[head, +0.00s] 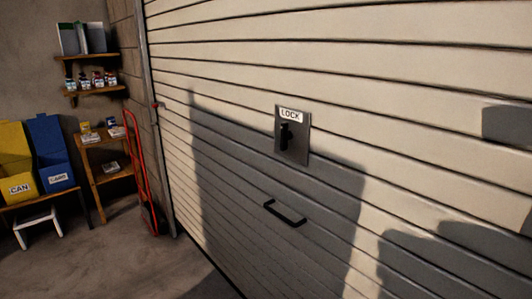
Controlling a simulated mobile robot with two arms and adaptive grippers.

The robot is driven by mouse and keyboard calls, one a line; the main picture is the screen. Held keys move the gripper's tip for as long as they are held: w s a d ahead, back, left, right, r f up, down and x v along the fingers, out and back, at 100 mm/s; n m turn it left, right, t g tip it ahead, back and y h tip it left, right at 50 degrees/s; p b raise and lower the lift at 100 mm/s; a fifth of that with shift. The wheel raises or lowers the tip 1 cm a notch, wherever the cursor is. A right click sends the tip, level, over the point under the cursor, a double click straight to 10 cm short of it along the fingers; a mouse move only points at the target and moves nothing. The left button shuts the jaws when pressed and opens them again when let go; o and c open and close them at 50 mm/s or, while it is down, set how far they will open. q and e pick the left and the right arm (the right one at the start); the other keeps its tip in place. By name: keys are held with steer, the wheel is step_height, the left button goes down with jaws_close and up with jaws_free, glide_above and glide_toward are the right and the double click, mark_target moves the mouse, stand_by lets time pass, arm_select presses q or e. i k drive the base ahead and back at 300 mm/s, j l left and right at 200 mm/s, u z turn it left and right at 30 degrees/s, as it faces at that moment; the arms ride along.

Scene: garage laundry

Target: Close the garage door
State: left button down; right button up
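The garage door (240,60) is a large cream door of horizontal slats that fills the middle and right of the head view. Its visible slats reach down to a dark line at the floor on the left; the lower right part runs out of the picture. A grey lock plate (296,153) labelled LOCK, with a black latch, is fixed on the door. A black bar handle (285,213) sits below the lock plate. Shadows fall across the door. Neither of my grippers is in view.
A red hand truck (137,165) stands by the door's left edge. A small wooden shelf unit (107,172), a yellow bin (15,160) and a blue bin (50,150) stand further left. Wall shelves (92,91) hold small bottles. The concrete floor (100,260) at lower left is clear.

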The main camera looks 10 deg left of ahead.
mark_target(405, 172)
steer(key=i+j+u, duration=0.7)
steer(key=u, duration=0.2)
steer(key=i+u, duration=0.45)
steer(key=i, duration=0.15)
